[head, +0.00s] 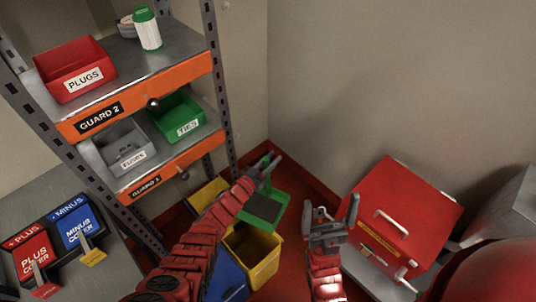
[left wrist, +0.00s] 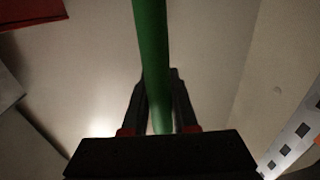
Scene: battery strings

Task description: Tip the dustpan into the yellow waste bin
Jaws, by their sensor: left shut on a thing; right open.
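The green dustpan (head: 277,196) is in the middle of the head view, with its dark pan facing up toward the camera. My left gripper (head: 270,165) is shut on its handle; the green handle (left wrist: 152,50) runs between the fingers in the left wrist view. The yellow waste bin (head: 266,272) stands on the floor, just below the pan in the picture, with its open top showing. I cannot tell how high the pan is above the rim. Any contents of the pan are too small to make out. My right gripper (head: 325,216) is open and empty, right of the bin.
A blue bin (head: 228,278) stands left of the yellow one, partly behind my left arm. Another yellow container (head: 208,193) is by the shelf foot. The shelf rack (head: 160,95) with trays is at left. A red box (head: 403,215) with a handle stands at right.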

